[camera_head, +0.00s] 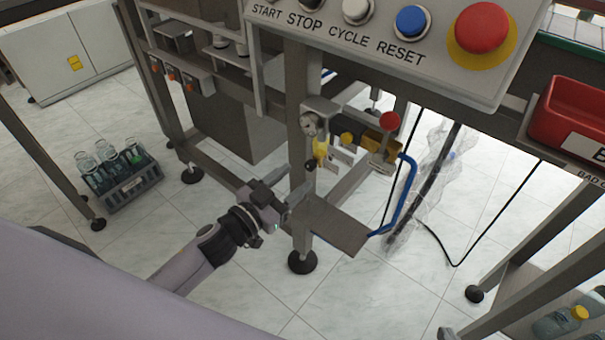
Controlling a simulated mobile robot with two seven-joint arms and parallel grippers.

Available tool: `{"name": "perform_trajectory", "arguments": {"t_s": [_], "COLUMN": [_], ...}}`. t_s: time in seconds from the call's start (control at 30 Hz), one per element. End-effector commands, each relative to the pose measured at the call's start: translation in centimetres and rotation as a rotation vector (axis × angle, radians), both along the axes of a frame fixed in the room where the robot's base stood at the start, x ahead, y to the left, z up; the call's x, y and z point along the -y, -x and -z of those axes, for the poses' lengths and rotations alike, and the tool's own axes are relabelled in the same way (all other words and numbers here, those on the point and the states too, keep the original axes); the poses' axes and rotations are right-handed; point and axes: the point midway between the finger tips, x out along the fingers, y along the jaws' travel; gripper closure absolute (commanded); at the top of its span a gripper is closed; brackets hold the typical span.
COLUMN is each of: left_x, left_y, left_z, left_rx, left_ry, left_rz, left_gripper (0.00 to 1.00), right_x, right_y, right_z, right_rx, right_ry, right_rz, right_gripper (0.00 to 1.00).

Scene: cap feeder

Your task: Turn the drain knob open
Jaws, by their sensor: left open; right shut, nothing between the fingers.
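An air unit with a round gauge (309,124) and a yellow bowl (320,150) is fixed to the machine's front post. A small dark knob (310,165) sits at the lower end of this unit and looks like the drain knob; its turn position is too small to read. My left gripper (284,208) is open, in front of the post, below and left of the knob and apart from it. Its fingers point toward the post. My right gripper is not in view.
A grey plate (335,227) juts out below the unit. A red round knob (390,121) and a blue hose (405,195) are to the right. The button panel (385,40) overhangs above. A bottle crate (123,187) stands on the floor at left.

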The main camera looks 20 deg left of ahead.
Motion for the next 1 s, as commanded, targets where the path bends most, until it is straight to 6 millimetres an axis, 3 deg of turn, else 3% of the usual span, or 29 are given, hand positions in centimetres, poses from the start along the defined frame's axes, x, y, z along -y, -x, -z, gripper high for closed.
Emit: {"name": "perform_trajectory", "arguments": {"t_s": [0.3,0.67,0.8,0.83,1.0], "left_x": [1.2,1.3,1.3,1.3,1.3], "left_y": [-2.8,-3.1,-3.1,-3.1,-3.1], "left_z": [0.0,0.0,0.0,0.0,0.0], "left_rx": [0.000,-0.002,-0.002,-0.002,0.000], "left_ry": [0.001,0.002,0.002,0.002,-0.001], "left_rz": [-0.001,-0.001,-0.001,-0.001,-0.001], "left_gripper": [0.49,0.49,0.94,1.00,1.00], "right_x": [-0.4,-0.4,-0.4,-0.4,-0.4], "right_y": [-0.1,-0.1,-0.1,-0.1,-0.1], "right_z": [-0.2,-0.1,-0.1,-0.1,-0.1], "right_rx": [0.011,0.009,0.009,0.008,0.008], "right_ry": [-0.007,-0.006,-0.006,-0.006,-0.006], "right_rz": [-0.003,-0.003,-0.003,-0.003,-0.003], "right_gripper": [1.00,1.00,1.00,1.00,1.00]}}
